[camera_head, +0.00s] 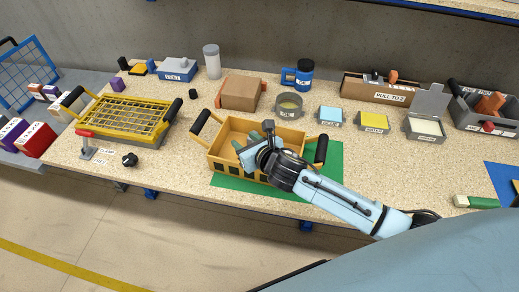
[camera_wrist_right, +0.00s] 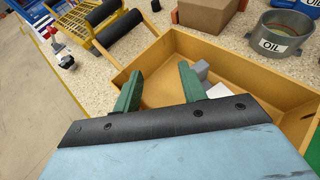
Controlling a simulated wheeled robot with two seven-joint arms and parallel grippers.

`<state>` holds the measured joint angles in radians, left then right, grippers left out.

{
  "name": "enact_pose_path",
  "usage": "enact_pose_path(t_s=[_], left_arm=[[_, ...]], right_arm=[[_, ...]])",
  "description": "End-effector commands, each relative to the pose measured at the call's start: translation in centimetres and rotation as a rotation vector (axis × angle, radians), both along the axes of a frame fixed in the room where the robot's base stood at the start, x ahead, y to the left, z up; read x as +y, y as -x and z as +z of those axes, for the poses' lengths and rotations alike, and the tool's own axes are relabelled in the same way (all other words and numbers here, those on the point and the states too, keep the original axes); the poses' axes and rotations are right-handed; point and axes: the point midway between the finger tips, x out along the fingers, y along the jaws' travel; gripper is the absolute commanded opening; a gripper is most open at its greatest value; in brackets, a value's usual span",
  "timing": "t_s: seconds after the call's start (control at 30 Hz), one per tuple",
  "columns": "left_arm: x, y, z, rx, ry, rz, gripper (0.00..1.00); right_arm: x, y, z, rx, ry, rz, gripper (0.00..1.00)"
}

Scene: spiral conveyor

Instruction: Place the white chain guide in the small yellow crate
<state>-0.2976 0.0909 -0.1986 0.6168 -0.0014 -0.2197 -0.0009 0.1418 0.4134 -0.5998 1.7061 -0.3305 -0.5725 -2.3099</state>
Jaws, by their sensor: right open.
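The small yellow crate (camera_head: 228,165) stands on a green mat at the middle of the bench, with black handles at its ends. It also fills much of the right wrist view (camera_wrist_right: 240,72). My right gripper (camera_head: 250,153) is over the crate. Its green fingers (camera_wrist_right: 160,82) are apart, with nothing seen between them. A white and light grey piece (camera_wrist_right: 219,91), perhaps the white chain guide, shows inside the crate beside the right-hand finger. It is partly hidden by the gripper, so I cannot tell its full shape. My left gripper is out of view.
The green mat (camera_head: 326,160) lies under the crate. A brown box (camera_head: 240,93) and an oil tin (camera_head: 288,105) stand behind it. A yellow wire-topped basket (camera_head: 122,115) is at left. Gear and watch trays (camera_head: 373,120) stand at right. Bare bench lies right of the mat.

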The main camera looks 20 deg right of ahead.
Motion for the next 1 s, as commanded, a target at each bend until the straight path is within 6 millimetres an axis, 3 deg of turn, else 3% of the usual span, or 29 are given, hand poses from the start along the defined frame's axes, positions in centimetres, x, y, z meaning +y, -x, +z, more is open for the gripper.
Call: enact_pose_path(t_s=[0.3,0.5,1.0], left_arm=[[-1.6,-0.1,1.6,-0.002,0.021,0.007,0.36],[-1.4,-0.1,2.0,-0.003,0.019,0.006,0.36],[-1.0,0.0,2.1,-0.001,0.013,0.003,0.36]], right_arm=[[-1.2,6.3,2.7,0.002,0.003,0.002,0.42],[-1.7,8.9,3.7,0.002,0.001,0.000,0.42],[-1.9,9.7,4.0,0.005,-0.010,-0.008,0.42]])
